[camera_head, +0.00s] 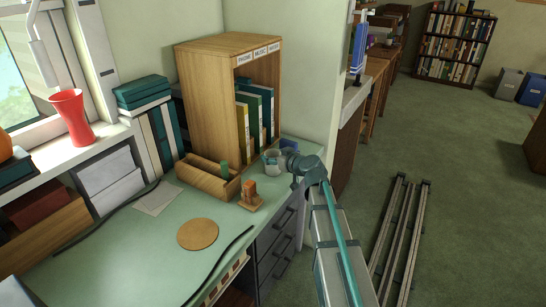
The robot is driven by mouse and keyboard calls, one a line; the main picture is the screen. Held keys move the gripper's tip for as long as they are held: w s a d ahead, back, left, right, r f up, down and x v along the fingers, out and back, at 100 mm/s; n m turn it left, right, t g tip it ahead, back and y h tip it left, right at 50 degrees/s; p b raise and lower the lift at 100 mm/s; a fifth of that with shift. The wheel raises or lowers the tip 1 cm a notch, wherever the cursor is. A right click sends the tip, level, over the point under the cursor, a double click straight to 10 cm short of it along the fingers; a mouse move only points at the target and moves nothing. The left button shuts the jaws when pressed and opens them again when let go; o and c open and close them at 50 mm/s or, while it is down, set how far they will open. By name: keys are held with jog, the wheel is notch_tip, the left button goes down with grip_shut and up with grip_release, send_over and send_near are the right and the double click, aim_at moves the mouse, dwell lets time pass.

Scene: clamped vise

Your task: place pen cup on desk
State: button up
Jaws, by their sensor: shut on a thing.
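A small pale grey cup, which looks like the pen cup (272,163), is near the right rear of the green desk (125,265), in front of the wooden shelf unit. My gripper (281,162) reaches it from the right and is shut on its right side. The fingers are small and partly hidden against the cup. The cup looks upright. I cannot tell whether its base touches the desk.
A wooden tray (209,181) and an orange-brown stamp-like block (250,196) are left of the cup. A round tan disc (198,234) lies on clear desk nearer the front. The shelf unit (205,105) stands behind. Rails (400,235) run along the floor at right.

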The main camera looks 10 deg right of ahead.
jog(key=shift+f, duration=0.15)
jog(key=o, duration=1.1)
jog(key=shift+r, duration=0.2)
jog(key=shift+r+p, duration=0.2)
jog(key=shift+p, duration=0.2)
jog(key=b+v, duration=0.1)
jog(key=v, duration=1.1)
